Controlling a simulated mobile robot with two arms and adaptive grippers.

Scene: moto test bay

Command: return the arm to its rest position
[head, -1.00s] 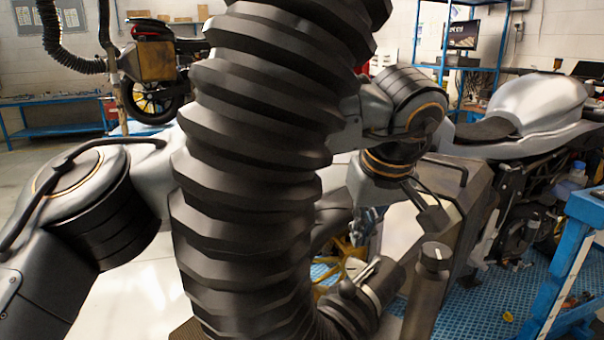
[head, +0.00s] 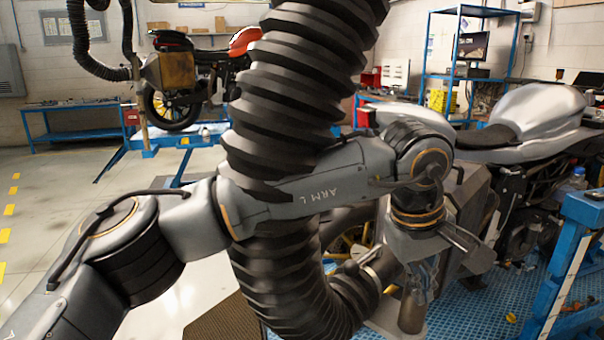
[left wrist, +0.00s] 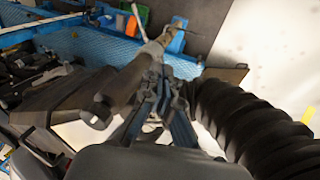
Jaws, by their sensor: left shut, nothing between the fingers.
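My left arm comes in from the left in the head view, and its link marked ARM L crosses in front of the thick black corrugated hose (head: 285,85). My left gripper (head: 424,275) points down at the right end of the arm, partly hidden by the wrist, next to a metal cylindrical pipe end (head: 411,312). In the left wrist view the gripper (left wrist: 154,72) has its fingers together with nothing between them. The hose (left wrist: 245,125) is to its right and the pipe end (left wrist: 98,115) to its left. My right gripper is not seen.
A silver-tanked motorcycle (head: 540,110) stands at the right behind a blue frame (head: 580,215). A red motorcycle (head: 195,75) is on a stand at the back. A blue perforated mat (head: 480,300) lies below. Floor at the left is clear.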

